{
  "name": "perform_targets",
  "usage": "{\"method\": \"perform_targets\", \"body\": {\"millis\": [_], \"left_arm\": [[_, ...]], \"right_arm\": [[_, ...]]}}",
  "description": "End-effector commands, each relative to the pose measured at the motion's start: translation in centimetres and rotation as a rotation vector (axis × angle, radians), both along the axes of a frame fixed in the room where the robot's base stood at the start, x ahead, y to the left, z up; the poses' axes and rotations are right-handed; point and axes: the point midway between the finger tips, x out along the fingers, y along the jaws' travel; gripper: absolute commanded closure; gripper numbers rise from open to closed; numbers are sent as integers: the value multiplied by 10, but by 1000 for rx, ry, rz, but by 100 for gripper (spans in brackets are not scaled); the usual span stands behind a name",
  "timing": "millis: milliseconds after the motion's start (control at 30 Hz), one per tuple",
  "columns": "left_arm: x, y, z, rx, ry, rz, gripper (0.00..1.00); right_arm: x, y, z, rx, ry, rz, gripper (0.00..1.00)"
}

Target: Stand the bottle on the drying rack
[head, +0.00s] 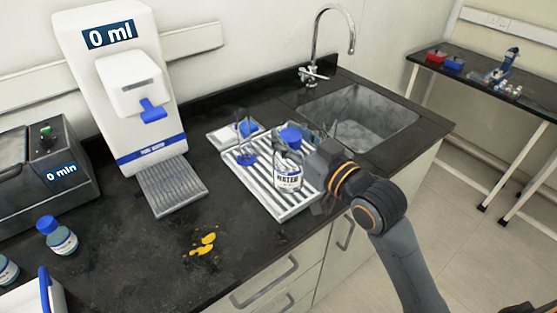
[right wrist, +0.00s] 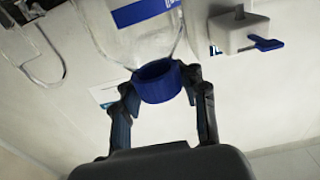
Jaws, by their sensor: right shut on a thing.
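My right gripper (head: 308,158) is shut on the bottle, coming from the right. In the right wrist view the fingers (right wrist: 163,95) sit on both sides of the bottle's blue cap (right wrist: 160,82), and the clear body (right wrist: 135,35) extends beyond. My left gripper is not in view.
Glassware with a blue base (head: 246,158) stands on the rack's left part. A sink (head: 375,120) with a tap (head: 318,50) lies behind right. A white dispenser (head: 130,90) stands left. A yellow spill (head: 203,243) marks the front counter. Another blue-capped bottle (head: 60,238) stands at the left.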

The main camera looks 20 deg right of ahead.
Motion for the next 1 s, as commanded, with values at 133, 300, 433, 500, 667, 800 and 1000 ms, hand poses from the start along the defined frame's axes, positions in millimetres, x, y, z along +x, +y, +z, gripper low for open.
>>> {"method": "perform_targets", "body": {"millis": [133,300,433,500,667,800,1000], "left_arm": [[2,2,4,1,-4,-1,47],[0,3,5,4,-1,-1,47],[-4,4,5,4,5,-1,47],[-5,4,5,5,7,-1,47],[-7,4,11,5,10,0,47],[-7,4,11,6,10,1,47],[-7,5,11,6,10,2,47]], "right_arm": [[26,2,-26,1,4,-1,100],[45,4,-47,0,-1,0,100],[51,4,-55,0,-2,0,100],[56,5,-61,0,-1,0,100],[55,5,-84,-1,2,0,100],[54,4,-91,0,-2,-1,100],[54,5,-91,-1,-4,-1,100]]}}
